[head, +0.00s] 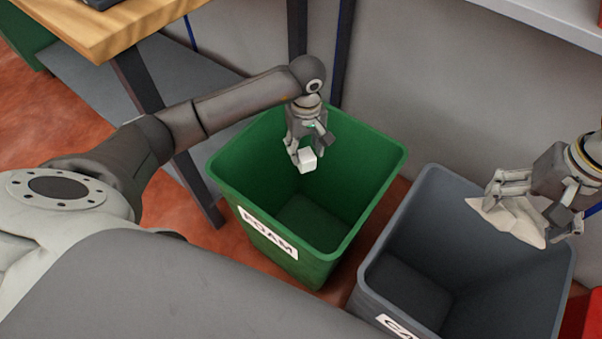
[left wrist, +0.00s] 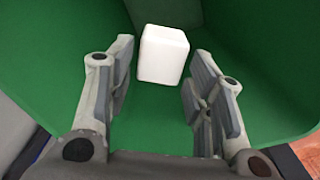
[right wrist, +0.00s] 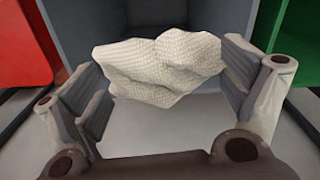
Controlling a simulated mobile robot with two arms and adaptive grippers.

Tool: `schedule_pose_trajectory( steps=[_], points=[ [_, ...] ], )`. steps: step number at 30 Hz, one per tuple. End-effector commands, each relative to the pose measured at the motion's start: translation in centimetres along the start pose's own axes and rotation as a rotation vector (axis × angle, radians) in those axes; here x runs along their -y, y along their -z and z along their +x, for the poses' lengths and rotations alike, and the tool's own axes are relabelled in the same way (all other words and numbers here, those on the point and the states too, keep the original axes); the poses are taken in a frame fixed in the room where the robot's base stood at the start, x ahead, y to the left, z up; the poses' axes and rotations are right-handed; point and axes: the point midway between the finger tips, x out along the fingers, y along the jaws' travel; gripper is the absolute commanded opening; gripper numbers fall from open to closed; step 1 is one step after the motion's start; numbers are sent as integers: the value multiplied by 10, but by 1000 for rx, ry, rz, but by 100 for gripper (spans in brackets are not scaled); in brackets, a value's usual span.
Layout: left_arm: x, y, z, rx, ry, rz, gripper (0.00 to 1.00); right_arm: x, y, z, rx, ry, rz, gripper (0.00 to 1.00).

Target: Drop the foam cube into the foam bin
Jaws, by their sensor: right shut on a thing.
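The white foam cube (head: 308,160) is inside the mouth of the green bin labelled FOAM (head: 240,186), above its floor. My left gripper (head: 307,146) points down into this bin. In the left wrist view the cube (left wrist: 163,54) lies just beyond the fingertips, with narrow gaps to the fingers on both sides, so the left gripper (left wrist: 162,75) is open. My right gripper (head: 532,208) is over the grey bin and shut on a crumpled, textured white piece (head: 508,220), which also shows between its fingers in the right wrist view (right wrist: 160,70).
The grey bin (head: 372,275), its label partly cut off, stands right of the green bin with a narrow gap between. A wooden table (head: 130,28) with a dark leg is at the left. A red bin edge shows at the lower right. A wall stands close behind.

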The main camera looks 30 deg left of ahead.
Motion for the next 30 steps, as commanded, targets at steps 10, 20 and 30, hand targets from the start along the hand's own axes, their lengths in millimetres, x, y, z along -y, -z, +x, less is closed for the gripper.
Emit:
schedule_pose_trajectory(
  steps=[10,20,30],
  points=[
    [0,0,0,0,0,0,63,0,0,0,0,0,0,71],
    [-1,1,-39,-4,-5,1,63,0,0,0,0,0,0,71],
    [-1,1,-104,-2,-2,1,63,0,0,0,0,0,0,71]
  ],
)
